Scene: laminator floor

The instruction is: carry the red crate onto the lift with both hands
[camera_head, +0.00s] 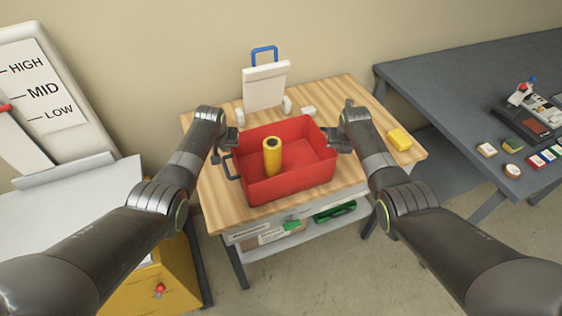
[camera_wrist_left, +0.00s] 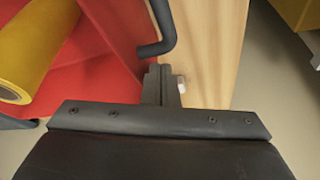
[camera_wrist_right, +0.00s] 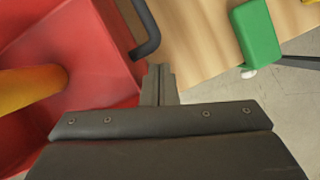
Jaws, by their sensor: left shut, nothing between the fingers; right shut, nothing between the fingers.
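The red crate (camera_head: 292,184) sits on the wooden-topped table with a yellow roll (camera_head: 272,156) standing in it. Black handles stick out at its sides; the left one (camera_head: 232,167) shows clearly. My left gripper (camera_head: 219,153) is shut and empty beside this handle. In the left wrist view its fingers (camera_wrist_left: 160,85) lie close to the handle (camera_wrist_left: 160,32), which is not between them. My right gripper (camera_head: 334,143) is shut and empty at the right side. Its fingers (camera_wrist_right: 158,84) are near the other handle (camera_wrist_right: 146,32). A pale platform (camera_head: 75,205) at left, seemingly the lift, is empty.
A board (camera_head: 42,88) marked HIGH, MID, LOW stands behind the platform. A white stand with a blue handle (camera_head: 265,84) is behind the crate. A yellow block (camera_head: 399,139) lies right of it. A dark table (camera_head: 455,80) stands at right; a yellow cabinet (camera_head: 150,292) at lower left.

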